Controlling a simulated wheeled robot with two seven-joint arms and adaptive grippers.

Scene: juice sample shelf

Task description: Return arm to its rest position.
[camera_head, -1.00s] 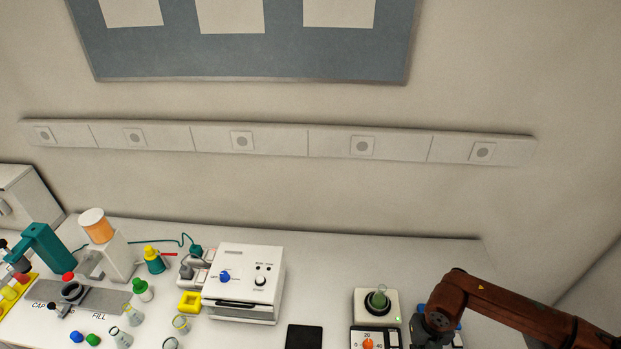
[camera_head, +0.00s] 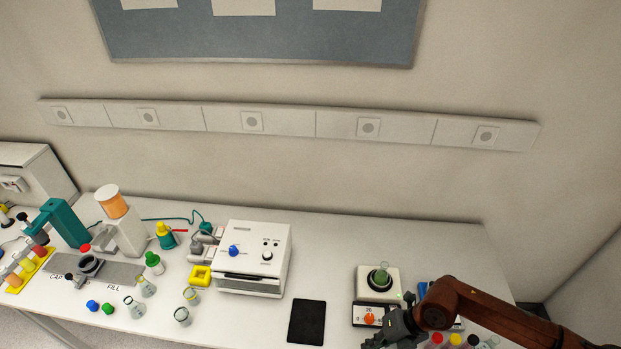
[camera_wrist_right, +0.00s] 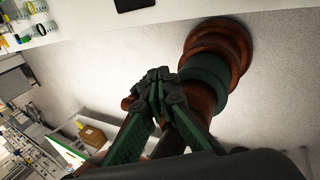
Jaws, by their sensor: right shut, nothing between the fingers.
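My right arm comes in from the right in the head view, and its dark gripper (camera_head: 392,333) is at the bottom edge, in front of the stirrer's dial. In the right wrist view the fingers (camera_wrist_right: 160,88) are together with nothing between them. The gripper appears clear of the table (camera_wrist_right: 95,18), whose edge lies across the top of that view. My left gripper is not in view.
The white stirrer (camera_head: 378,282) with a flask on it stands close behind the gripper. Colored caps (camera_head: 455,340) are partly hidden by the arm. A black pad (camera_head: 307,322) and a white machine (camera_head: 255,255) are further left. The table's back right is clear.

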